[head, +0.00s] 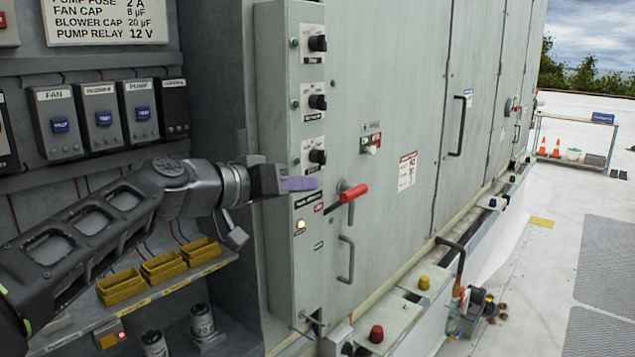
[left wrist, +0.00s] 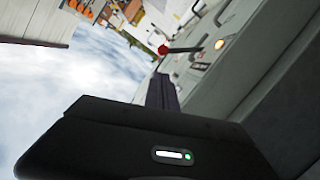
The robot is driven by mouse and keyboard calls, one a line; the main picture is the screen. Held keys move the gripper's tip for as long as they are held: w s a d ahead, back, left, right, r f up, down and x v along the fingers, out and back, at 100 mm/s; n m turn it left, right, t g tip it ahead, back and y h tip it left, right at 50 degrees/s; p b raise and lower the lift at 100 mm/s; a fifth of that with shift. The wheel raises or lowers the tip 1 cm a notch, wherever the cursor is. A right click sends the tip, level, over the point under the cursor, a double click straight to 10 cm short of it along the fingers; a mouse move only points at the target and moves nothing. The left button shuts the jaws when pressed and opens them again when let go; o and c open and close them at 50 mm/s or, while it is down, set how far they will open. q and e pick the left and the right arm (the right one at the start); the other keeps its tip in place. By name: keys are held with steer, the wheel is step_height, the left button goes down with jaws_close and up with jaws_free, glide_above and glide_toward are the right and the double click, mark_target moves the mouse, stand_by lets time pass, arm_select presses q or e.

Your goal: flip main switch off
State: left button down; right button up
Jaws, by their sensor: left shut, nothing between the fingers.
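The main switch has a red-gripped lever (head: 354,193) on the grey cabinet's front. In the left wrist view, the closed fingers (left wrist: 162,93) point toward the red end of the lever (left wrist: 164,49). An amber lamp (head: 299,228) glows below the fingertips. My right gripper is not in view.
Several black knobs (head: 317,101) line the panel above the gripper. A small switch with a green-and-red plate (head: 370,144) is up right of the lever. A door handle (head: 346,260) sticks out below. Breakers (head: 59,124) and yellow bins (head: 161,267) are at left.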

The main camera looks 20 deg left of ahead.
arm_select(q)
steer(key=p+x, duration=0.3)
steer(key=x, duration=0.6)
steer(key=shift+w, duration=0.2)
steer(key=shift+f, duration=0.15)
